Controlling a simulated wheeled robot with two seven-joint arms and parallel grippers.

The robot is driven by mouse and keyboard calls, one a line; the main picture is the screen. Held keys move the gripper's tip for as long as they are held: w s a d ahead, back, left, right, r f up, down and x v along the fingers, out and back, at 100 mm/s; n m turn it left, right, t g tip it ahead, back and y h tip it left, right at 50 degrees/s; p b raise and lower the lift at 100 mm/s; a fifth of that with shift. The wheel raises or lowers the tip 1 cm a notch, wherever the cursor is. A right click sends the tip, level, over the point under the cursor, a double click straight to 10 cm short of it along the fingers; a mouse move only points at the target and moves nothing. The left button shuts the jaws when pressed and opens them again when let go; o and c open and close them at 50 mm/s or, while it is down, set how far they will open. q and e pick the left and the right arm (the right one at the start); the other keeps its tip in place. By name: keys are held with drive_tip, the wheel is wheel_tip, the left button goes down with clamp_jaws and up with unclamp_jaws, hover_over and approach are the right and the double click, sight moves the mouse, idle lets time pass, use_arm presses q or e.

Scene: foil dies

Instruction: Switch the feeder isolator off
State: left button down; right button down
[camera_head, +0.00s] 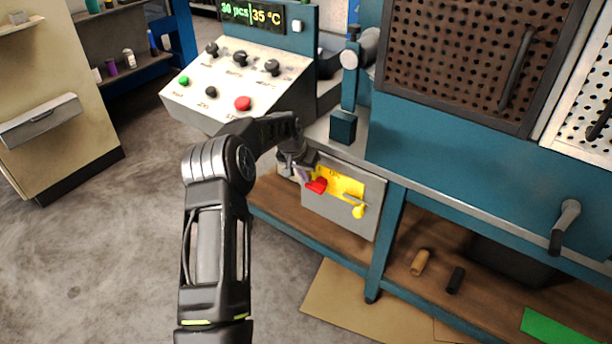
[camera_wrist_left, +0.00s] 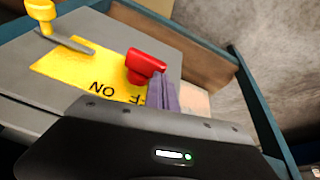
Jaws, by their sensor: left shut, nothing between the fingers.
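The feeder isolator is a grey box (camera_head: 373,213) with a yellow plate (camera_head: 343,183) on the frame below the bench. A red handle (camera_head: 317,186) sits at the plate's left end, and a yellow-knobbed lever (camera_head: 358,211) at its right. In the left wrist view the plate (camera_wrist_left: 75,65) reads ON and a partly hidden word ending in F, near the red handle (camera_wrist_left: 146,63). My left gripper (camera_head: 304,174) is shut and empty. Its purple fingers (camera_wrist_left: 163,94) are right beside the red handle; I cannot tell whether they touch. My right gripper is out of view.
A sloped control panel (camera_head: 240,82) with knobs and a red button stands above my left gripper. The teal bench post (camera_head: 385,240) is to the right of the isolator. A wooden shelf (camera_head: 440,265) runs below, with a tan cylinder (camera_head: 420,262) and a black one (camera_head: 455,280).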

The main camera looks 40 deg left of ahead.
use_arm(q)
drive_tip(key=v, duration=0.7)
drive_tip(key=shift+r, duration=0.35)
drive_tip(key=shift+s, duration=0.1)
